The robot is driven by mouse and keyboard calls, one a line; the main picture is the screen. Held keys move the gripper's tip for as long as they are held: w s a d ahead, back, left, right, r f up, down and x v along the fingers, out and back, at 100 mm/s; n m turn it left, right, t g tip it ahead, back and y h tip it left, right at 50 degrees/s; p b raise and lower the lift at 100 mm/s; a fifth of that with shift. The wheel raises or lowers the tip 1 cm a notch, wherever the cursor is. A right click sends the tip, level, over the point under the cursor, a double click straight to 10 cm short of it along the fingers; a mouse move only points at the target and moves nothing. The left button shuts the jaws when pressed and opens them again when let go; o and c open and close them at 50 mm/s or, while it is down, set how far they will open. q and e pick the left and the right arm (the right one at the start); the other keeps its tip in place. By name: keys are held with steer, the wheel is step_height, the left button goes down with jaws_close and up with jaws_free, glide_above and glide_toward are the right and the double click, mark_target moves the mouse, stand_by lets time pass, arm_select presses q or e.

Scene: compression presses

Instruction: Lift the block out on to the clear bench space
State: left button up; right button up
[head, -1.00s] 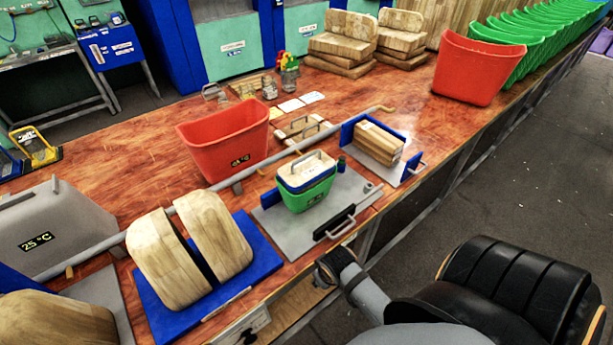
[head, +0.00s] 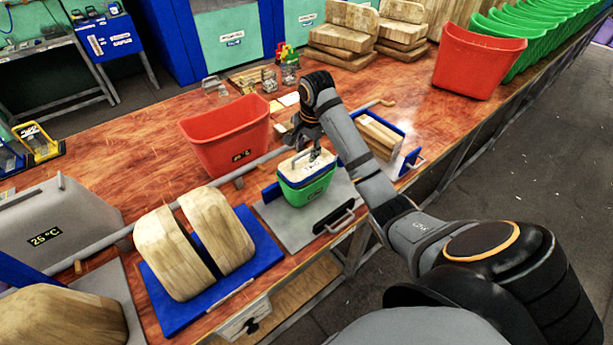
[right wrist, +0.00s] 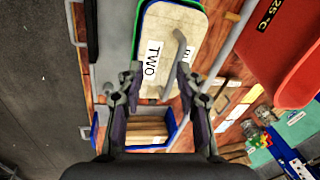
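The block (head: 290,167) is a light wooden slab with a blue band and a metal handle on top. It sits in a green tub (head: 306,194) on a grey plate (head: 285,222). In the right wrist view the block (right wrist: 172,25) carries a label reading TWO. My right gripper (head: 316,152) is just above the block's top, pointing down. In the right wrist view its fingers (right wrist: 160,68) are spread apart, with the handle (right wrist: 178,48) between them. I cannot tell whether they touch it. My left gripper is not in view.
A red tub (head: 230,140) stands just left of the green tub. A blue holder with wooden slabs (head: 378,135) is to the right. A long grey bar (head: 250,165) runs behind the tub. Large wooden blocks (head: 172,255) stand front left. The bench (head: 120,135) is bare at the back left.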

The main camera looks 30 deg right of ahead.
mark_target(303, 154)
step_height(303, 154, up, 4)
steer(key=w+d+m, duration=0.2)
steer(key=f+b, duration=0.4)
steer(key=shift+w+a+f+b, duration=0.1)
steer(key=shift+w+f+b, duration=0.15)
steer(key=shift+f+b, duration=0.1)
steer(key=shift+w+f, duration=0.15)
steer(key=shift+f, duration=0.05)
steer(key=shift+a+f+p, duration=0.1)
steer(key=shift+f+p, duration=0.1)
steer(key=shift+p, duration=0.25)
steer(key=f, duration=0.2)
steer(key=w+f+p, duration=0.1)
steer(key=shift+a+f, duration=0.1)
steer(key=shift+f, duration=0.3)
steer(key=shift+w+f, duration=0.15)
steer(key=shift+f, duration=0.15)
jaws_close()
steer(key=shift+r, duration=0.1)
